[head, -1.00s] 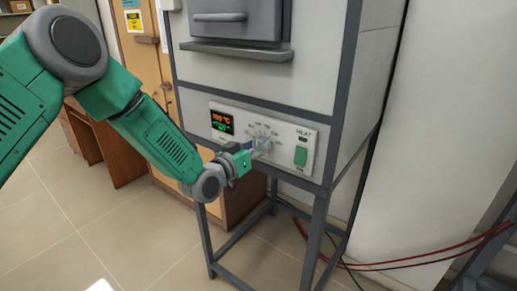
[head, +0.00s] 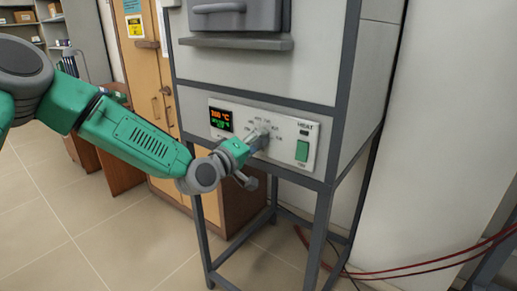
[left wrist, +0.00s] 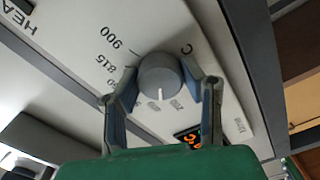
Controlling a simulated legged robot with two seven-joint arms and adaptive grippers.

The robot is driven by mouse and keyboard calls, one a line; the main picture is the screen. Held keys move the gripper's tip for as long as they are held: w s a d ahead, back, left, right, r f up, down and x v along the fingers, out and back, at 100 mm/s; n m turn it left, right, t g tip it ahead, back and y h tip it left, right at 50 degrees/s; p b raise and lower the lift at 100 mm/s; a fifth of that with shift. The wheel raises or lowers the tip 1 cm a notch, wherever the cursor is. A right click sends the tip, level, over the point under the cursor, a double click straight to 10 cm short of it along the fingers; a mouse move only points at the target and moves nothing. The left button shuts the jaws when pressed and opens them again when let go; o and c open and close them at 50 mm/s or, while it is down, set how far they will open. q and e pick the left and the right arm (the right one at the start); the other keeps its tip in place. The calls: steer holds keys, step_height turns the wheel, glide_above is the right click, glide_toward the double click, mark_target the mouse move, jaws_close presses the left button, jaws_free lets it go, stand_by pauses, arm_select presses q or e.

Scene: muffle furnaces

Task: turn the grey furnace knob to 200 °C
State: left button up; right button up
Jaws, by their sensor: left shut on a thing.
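The grey knob (left wrist: 160,76) sits on the furnace's light control panel (left wrist: 75,35), ringed by printed numbers such as 900 and 815. Its white pointer mark faces the bottom of the left wrist view. My left gripper (left wrist: 160,70) is shut on the knob, one finger on each side. In the head view my left gripper (head: 257,138) reaches the panel from the left and mostly hides the knob. The display (head: 221,120) shows orange digits over green ones; the orange value seems to start with 3. My right gripper is not in view.
A green HEAT switch (head: 302,151) is right of the knob. The furnace door ledge (head: 235,43) juts out above the panel. The furnace stands on a grey metal frame (head: 323,225). Red cables (head: 410,268) lie at the right. A wooden cabinet (head: 150,90) stands behind.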

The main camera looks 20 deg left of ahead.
arm_select(q)
steer(key=shift+s+f+n+b, duration=0.1)
steer(key=shift+f+n+b, duration=0.2)
steer(key=shift+n+b, duration=0.6)
steer(key=shift+s+f+n+b, duration=0.1)
steer(key=shift+f+n+b, duration=0.25)
steer(key=shift+n, duration=0.85)
steer(key=shift+r, duration=0.1)
steer(key=o, duration=1.1)
steer(key=shift+o, duration=0.2)
steer(key=shift+w+a+r, duration=0.1)
steer(key=shift+r, duration=0.1)
steer(key=shift+r, duration=0.1)
steer(key=shift+a, duration=0.1)
steer(key=shift+s+a, duration=0.1)
steer(key=shift+s, duration=0.2)
steer(key=v, duration=1.1)
